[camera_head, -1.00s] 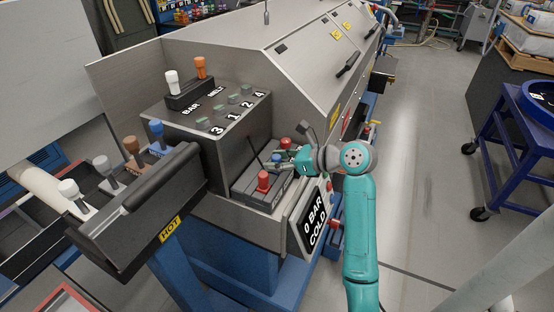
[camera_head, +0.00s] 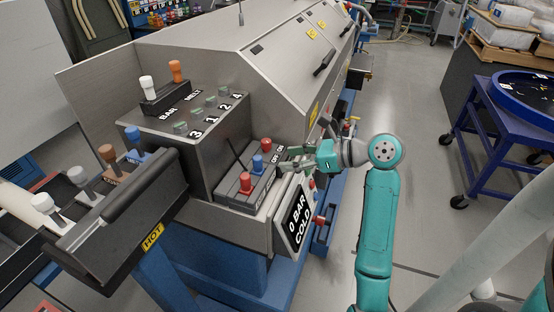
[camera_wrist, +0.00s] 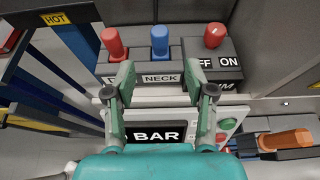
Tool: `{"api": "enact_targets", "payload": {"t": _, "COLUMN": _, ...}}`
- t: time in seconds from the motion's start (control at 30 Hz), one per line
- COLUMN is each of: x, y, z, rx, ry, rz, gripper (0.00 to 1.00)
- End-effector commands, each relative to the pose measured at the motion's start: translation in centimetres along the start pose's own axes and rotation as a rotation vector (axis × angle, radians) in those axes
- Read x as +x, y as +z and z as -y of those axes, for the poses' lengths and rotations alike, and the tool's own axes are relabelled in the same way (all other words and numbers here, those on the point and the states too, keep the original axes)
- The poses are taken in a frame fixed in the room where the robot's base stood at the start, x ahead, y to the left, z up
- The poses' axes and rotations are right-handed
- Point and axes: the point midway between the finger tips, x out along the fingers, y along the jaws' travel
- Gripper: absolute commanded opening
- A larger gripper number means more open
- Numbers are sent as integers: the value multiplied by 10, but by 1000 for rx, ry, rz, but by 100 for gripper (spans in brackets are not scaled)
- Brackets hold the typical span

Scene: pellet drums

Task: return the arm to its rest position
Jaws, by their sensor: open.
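My teal arm (camera_head: 376,225) reaches up from the lower right of the head view, its gripper (camera_head: 286,167) pointing left at the machine's control shelf. In the wrist view my gripper (camera_wrist: 163,88) has its two fingers apart with nothing between them. The fingertips stand in front of a row of knobs: a red knob (camera_wrist: 113,43), a blue knob (camera_wrist: 160,41) and a red switch knob (camera_wrist: 214,35) by an OFF/ON label. I cannot tell whether the fingers touch the knob panel.
A display reading 0 BAR COLD (camera_head: 297,216) sits just below my gripper. The grey machine (camera_head: 230,50) fills the left and middle. A blue cart (camera_head: 500,130) stands at the right. The floor aisle (camera_head: 410,90) between them is clear.

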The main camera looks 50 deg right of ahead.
Motion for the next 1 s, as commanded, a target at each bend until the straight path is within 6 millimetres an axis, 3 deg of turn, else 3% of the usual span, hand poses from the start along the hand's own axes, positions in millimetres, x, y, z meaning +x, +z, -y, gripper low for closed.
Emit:
{"api": "enact_targets", "payload": {"t": 0.2, "x": -14, "y": 0, "z": 0, "rx": 0, "ry": 0, "rz": -1, "gripper": 55}}
{"api": "enact_targets", "payload": {"t": 1.0, "x": -14, "y": 0, "z": 0, "rx": 0, "ry": 0, "rz": 0, "gripper": 55}}
